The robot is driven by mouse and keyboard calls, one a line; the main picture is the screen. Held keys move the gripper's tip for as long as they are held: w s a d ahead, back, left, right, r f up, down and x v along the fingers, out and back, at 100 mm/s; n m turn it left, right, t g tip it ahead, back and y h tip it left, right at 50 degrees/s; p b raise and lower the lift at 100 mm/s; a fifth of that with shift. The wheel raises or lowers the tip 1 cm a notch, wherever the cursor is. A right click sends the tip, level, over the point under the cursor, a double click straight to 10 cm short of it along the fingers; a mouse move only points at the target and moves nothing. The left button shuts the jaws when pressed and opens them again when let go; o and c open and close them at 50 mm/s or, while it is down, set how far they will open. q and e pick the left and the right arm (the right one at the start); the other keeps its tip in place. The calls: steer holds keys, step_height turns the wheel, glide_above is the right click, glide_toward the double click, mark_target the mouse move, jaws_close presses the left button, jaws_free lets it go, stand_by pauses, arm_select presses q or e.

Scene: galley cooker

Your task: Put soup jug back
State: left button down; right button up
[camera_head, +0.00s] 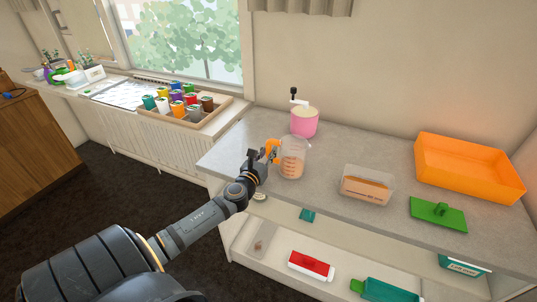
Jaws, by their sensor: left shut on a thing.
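The soup jug (292,160) is a clear measuring jug with orange markings or contents and an orange handle (271,150). It appears upright at the left part of the grey counter (345,150). My left gripper (267,156) reaches in from the left and is shut on the jug's handle. I cannot tell whether the jug's base touches the counter. My right gripper is not in view.
A pink pot with a crank (304,120) stands behind the jug. A clear container (367,186), a green lid (438,214) and an orange bin (468,168) are to the right. Below is an open shelf with a red-and-white box (311,265). Cups fill a tray (215,118) by the window.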

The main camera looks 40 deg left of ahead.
arm_select(q)
steer(key=shift+r, duration=0.1)
steer(key=c, duration=1.3)
jaws_free()
steer(key=shift+o, duration=0.2)
steer(key=shift+s, duration=0.1)
steer(key=shift+s+d, duration=0.1)
steer(key=shift+s, duration=0.1)
steer(key=v, duration=1.1)
steer(key=shift+s+p, duration=0.3)
